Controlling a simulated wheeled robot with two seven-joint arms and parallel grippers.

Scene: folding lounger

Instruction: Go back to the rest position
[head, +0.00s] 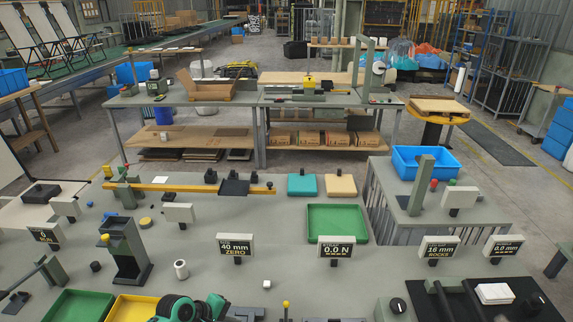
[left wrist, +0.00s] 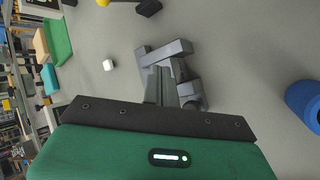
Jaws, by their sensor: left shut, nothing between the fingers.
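My left arm's green and black wrist (head: 190,308) shows at the bottom edge of the head view, low over the front of the grey workbench (head: 200,245). The fingers are not clear there. In the left wrist view my left gripper (left wrist: 165,85) shows as grey fingers beyond the black plate and green housing. The fingers are together with nothing between them. My right gripper is in neither view.
A green tray (head: 337,237), display signs (head: 235,244) and a grey upright fixture (head: 124,250) stand on the bench. A yellow tray (head: 132,308) is left of my wrist. A blue cylinder (left wrist: 304,103) is at the wrist view's right. A black panel (head: 470,300) lies front right.

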